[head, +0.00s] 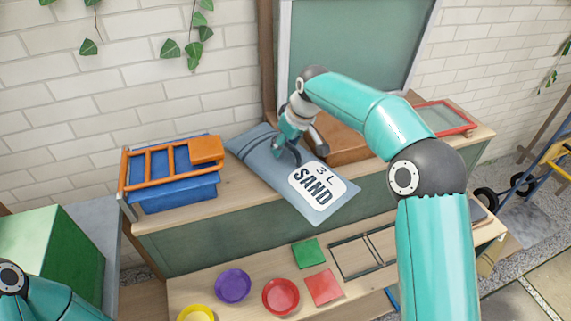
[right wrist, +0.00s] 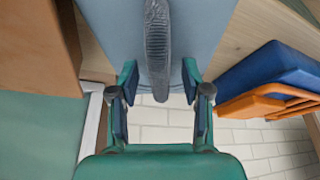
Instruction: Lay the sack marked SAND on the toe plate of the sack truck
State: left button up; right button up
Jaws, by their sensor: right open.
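The sack marked SAND (head: 262,168) is blue-grey with a white label and lies flat, aslant, on the upper bench shelf, one corner over the front edge. My right gripper (head: 287,152) is at its upper part. In the right wrist view the open right gripper (right wrist: 164,100) has its fingers either side of the sack (right wrist: 110,25) and its dark ridged strap (right wrist: 158,45); whether they touch is unclear. The sack truck (head: 555,152), yellow and blue with black wheels, stands at the far right, partly cut off. A grey plate (head: 530,222) lies before its wheels, probably the toe plate.
A blue box with an orange frame (head: 175,165) stands left of the sack; a brown box (head: 340,140) and red-rimmed tray (head: 445,118) stand right. The lower shelf holds purple (head: 233,285) and red (head: 281,296) dishes. A green box (head: 50,250) is at left.

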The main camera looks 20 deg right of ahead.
grip_shut()
jog(key=shift+w+r, duration=0.1)
jog(key=shift+r, duration=0.35)
jog(key=shift+w+f, duration=0.1)
